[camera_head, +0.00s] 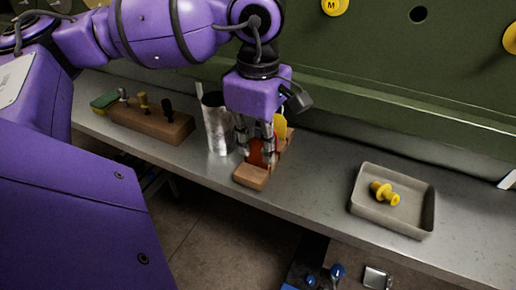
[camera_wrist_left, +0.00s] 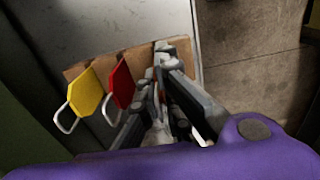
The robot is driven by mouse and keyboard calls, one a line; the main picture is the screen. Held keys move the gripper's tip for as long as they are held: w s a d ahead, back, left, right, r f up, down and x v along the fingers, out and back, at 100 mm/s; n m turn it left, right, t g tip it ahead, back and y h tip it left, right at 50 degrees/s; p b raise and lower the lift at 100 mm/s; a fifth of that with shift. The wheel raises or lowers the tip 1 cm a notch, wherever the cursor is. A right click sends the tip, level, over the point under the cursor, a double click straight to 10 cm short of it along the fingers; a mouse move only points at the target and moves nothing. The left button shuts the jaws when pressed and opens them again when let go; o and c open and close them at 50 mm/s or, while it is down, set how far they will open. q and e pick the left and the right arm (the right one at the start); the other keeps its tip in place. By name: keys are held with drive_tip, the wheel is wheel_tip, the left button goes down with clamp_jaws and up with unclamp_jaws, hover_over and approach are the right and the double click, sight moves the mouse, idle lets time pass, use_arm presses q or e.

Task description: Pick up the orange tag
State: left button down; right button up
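My left gripper (camera_head: 257,150) points down over a small wooden rack (camera_head: 251,177) on the grey bench. An orange-red tag (camera_head: 256,158) shows between and behind its fingers, partly hidden. In the left wrist view, the gripper (camera_wrist_left: 163,65) has its fingers over the rack (camera_wrist_left: 140,59), with a thin orange-red sliver (camera_wrist_left: 157,93) between them. A red tag (camera_wrist_left: 120,84) and a yellow tag (camera_wrist_left: 87,92), each with a wire loop, stand to the left of the fingers. I cannot tell whether the fingers press on the orange tag. My right gripper is not in view.
A metal cup (camera_head: 217,125) stands close left of the gripper. A wooden block (camera_head: 150,120) with several tools is farther left. A grey tray (camera_head: 365,208) with a yellow part (camera_head: 384,193) sits at right. A green panel (camera_head: 400,70) rises behind. Bench is clear between rack and tray.

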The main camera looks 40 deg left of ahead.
use_arm(q)
wheel_tip(320, 180, up, 3)
drive_tip(key=shift+f, duration=0.15)
drive_tip(key=s+d+r+p, duration=0.1)
drive_tip(key=s+d+r, duration=0.8)
drive_tip(key=d, duration=0.1)
drive_tip(key=shift+d+r, duration=0.3)
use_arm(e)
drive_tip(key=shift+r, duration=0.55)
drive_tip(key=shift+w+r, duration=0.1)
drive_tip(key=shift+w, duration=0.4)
